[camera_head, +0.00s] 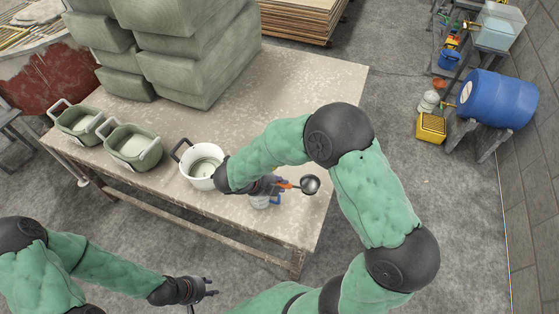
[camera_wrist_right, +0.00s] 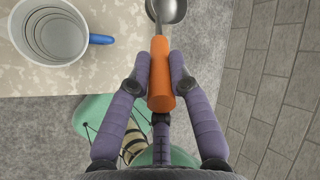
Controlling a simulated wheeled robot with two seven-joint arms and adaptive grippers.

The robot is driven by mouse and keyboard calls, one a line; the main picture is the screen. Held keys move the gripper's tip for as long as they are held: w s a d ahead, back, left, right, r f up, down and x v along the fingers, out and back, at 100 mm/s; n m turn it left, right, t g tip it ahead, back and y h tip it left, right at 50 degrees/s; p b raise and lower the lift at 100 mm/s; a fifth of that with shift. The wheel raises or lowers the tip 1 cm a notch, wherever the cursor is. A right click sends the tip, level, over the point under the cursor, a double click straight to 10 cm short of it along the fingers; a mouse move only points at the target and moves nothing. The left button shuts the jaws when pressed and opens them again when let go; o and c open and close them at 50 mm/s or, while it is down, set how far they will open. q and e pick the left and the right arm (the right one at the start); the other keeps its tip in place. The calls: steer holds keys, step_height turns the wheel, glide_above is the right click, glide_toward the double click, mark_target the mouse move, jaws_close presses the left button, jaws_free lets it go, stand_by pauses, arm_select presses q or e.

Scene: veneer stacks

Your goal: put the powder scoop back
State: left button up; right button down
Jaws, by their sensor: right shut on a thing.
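The powder scoop has an orange handle (camera_wrist_right: 161,75) and a round metal bowl (camera_head: 311,185). The bowl also shows at the top of the right wrist view (camera_wrist_right: 171,9), partly cut off. My right gripper (camera_head: 278,186) is shut on the orange handle, with a purple-grey finger on each side of it (camera_wrist_right: 161,72). It holds the scoop above the table's right front part. My left gripper (camera_head: 208,287) is empty and looks open, away from the table's front edge at the lower middle of the head view.
A white cup with a blue handle (camera_wrist_right: 100,39) stands on the table (camera_head: 320,105) beside my right gripper. A white pot (camera_head: 203,178) and two green tubs (camera_head: 133,150) stand further left. Stacked green bundles (camera_head: 185,75) fill the back.

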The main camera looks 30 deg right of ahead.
steer(key=shift+w+d+r, duration=0.1)
steer(key=shift+w+d, duration=0.05)
steer(key=shift+w, duration=0.05)
steer(key=shift+r, duration=0.1)
steer(key=shift+p, duration=0.35)
step_height(320, 180, down, 8)
steer(key=b, duration=0.3)
steer(key=shift+b, duration=0.35)
steer(key=shift+f, duration=0.55)
stand_by(0.4)
steer(key=shift+c, duration=2.2)
jaws_free()
